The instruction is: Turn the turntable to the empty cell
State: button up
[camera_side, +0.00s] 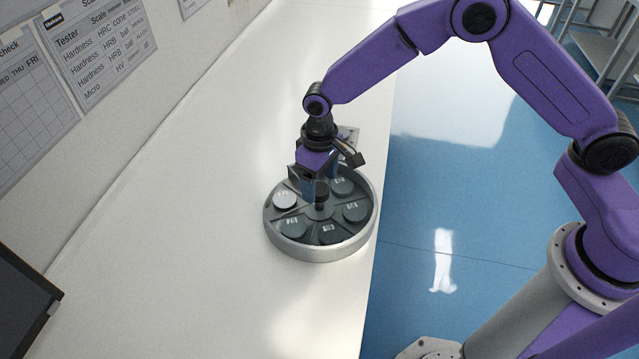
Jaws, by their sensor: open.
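The turntable (292,247) is a round tray with a silver rim and dark cells split by dividers. It sits on the white bench near its right edge. One light grey disc (285,200) lies in the left cell. A dark knob (321,203) stands at the turntable's centre. My gripper (321,190) is over the centre, pointing down, open, with its fingers close around or beside the knob; contact cannot be told. The gripper hides the turntable's back cells.
The white bench (190,230) is clear to the left and front of the turntable. A dark panel (22,312) stands at the lower left. Charts (103,45) hang on the wall. Blue floor (460,210) lies beyond the bench's right edge.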

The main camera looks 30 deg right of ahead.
jog(key=shift+f, duration=0.95)
grip_shut()
